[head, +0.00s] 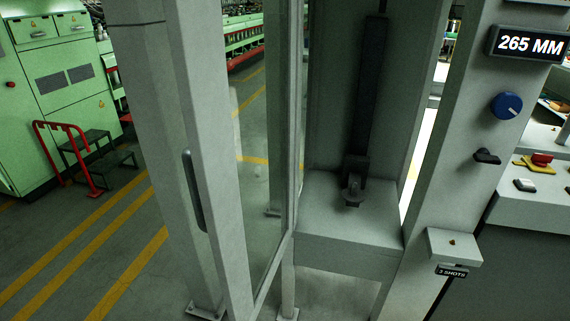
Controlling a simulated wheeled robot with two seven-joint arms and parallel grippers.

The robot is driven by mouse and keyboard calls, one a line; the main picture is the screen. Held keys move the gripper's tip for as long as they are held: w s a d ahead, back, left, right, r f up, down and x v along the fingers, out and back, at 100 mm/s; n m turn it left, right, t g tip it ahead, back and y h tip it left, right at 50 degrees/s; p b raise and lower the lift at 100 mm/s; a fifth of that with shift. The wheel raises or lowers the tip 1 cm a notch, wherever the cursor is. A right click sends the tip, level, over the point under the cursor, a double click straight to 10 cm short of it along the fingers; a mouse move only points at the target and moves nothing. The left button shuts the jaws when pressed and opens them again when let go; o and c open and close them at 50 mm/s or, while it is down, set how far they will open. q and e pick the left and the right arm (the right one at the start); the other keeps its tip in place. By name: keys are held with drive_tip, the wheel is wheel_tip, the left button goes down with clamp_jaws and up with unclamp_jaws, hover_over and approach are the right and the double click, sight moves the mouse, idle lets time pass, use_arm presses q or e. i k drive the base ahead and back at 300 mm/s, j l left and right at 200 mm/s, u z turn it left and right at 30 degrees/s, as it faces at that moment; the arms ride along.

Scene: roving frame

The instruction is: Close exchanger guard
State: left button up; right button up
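The exchanger guard is a pale grey framed door (202,130) with a clear pane (262,170). It stands swung open on the left of the grey housing, seen nearly edge-on. A long dark handle (193,190) runs upright on its outer frame. Inside the open housing a dark vertical rail (370,90) ends in a dark holder (353,180) just above a grey block (350,215). Neither of my grippers is in view.
A right-hand post carries a "265 MM" display (530,44), a blue knob (507,105), a dark lever (487,156) and a small box (454,246) above a "3 SHOTS" label. A green cabinet (60,90), red rail (72,150) and dark steps (95,150) stand left beyond open floor.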

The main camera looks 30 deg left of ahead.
sight(195, 34)
drive_tip(key=j, duration=1.6)
drive_tip(key=k+u, duration=0.05)
